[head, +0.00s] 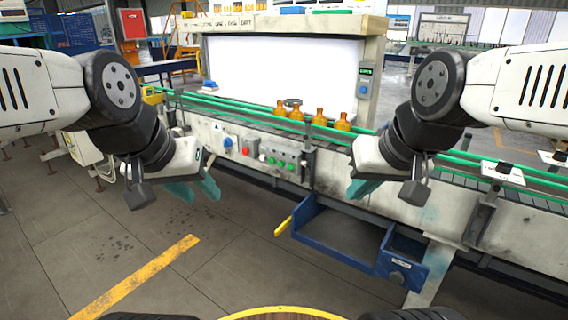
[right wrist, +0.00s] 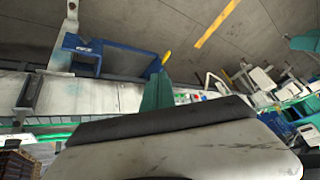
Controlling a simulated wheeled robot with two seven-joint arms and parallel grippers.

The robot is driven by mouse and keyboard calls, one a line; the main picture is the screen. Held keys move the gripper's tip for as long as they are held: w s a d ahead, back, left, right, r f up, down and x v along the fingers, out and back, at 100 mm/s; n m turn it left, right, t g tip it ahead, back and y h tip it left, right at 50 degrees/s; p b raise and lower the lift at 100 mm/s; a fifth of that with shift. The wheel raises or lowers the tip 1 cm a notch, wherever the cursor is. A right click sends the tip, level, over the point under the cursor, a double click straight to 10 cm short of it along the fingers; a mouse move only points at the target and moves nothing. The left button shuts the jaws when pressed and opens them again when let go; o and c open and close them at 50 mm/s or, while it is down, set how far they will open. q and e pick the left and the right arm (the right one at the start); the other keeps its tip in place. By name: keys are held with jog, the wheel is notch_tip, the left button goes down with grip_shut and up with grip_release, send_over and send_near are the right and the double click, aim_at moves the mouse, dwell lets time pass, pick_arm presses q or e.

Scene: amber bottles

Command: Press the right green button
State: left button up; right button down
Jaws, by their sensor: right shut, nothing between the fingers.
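The green buttons (head: 290,167) sit in a row on a small grey control box on the conveyor's front side, in the middle of the head view. The rightmost one is nearest my right gripper. Small green and red spots of the button panel (right wrist: 181,98) show beside the finger in the right wrist view. My right gripper (head: 362,188), with teal fingers, is shut and empty, to the right of the buttons and apart from them. My left gripper (head: 196,190) is open and empty, to the left of the buttons.
A red button (head: 245,151) and a blue knob (head: 228,142) are left of the green ones. Several amber bottles (head: 319,117) stand on the conveyor behind. A blue tray (head: 335,235) juts out below my right gripper. The floor in front of the panel is clear.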

dwell(0.3)
jog(key=w+a+f+t+y, duration=0.15)
jog(key=w+a, duration=0.25)
jog(key=w, duration=0.8)
jog(key=w+a+f+t, duration=0.3)
jog(key=w+a, duration=0.1)
jog(key=w, duration=0.8)
jog(key=w+a+f+t+y, duration=0.15)
jog(key=w+a, duration=0.25)
jog(key=w, duration=0.8)
jog(key=w+a+f+m+t+y, duration=0.1)
jog(key=w+a+f+m+t, duration=0.15)
jog(key=w+f, duration=0.2)
jog(key=w+a+f+m+t, duration=0.1)
jog(key=w+a+f, duration=0.2)
jog(key=f, duration=0.3)
notch_tip(320, 180, down, 9)
jog(key=s+m+t+h, duration=0.1)
jog(key=m+t+h, duration=0.2)
jog(key=m, duration=0.4)
jog(key=shift+s+d+f+t, duration=0.2)
jog(key=shift+s+d+t, duration=0.1)
jog(key=shift+t, duration=0.55)
jog(key=shift+w, duration=0.1)
